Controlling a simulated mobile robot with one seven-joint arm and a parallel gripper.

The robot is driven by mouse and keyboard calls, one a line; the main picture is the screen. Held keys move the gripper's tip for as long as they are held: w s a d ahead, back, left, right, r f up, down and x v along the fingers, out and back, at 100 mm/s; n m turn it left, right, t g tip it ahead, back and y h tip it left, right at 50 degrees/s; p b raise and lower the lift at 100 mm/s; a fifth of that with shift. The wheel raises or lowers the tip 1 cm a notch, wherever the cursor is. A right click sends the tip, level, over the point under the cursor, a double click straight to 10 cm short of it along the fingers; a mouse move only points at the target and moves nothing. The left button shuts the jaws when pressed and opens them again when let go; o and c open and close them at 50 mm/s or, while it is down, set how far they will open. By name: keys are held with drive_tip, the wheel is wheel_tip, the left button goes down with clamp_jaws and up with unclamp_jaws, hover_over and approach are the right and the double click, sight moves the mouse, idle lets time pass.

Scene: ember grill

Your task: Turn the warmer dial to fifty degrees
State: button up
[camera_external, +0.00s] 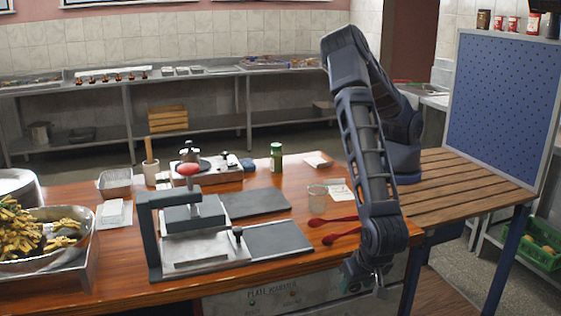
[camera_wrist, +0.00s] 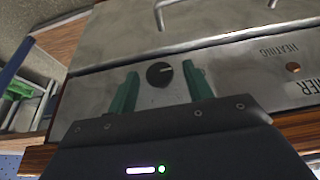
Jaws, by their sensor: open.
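The warmer dial (camera_wrist: 158,75) is a small round black knob on the grey metal front of the plate warmer, with a pale mark toward its right side. In the wrist view my gripper (camera_wrist: 160,70) is open, with one green finger on each side of the dial and gaps between; I see no contact. In the external view the plate warmer (camera_external: 262,304) is under the wooden counter's front edge, and my gripper (camera_external: 366,280) hangs at its right end. The dial is not visible there. Scale numbers around the dial are too small to read.
The warmer's face has a handle and "HEATING" lettering beside an orange light (camera_wrist: 293,68). A slatted side table (camera_external: 465,180) stands right.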

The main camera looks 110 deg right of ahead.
drive_tip(key=shift+c, duration=0.4)
drive_tip(key=c, duration=0.9)
drive_tip(key=shift+o, duration=0.2)
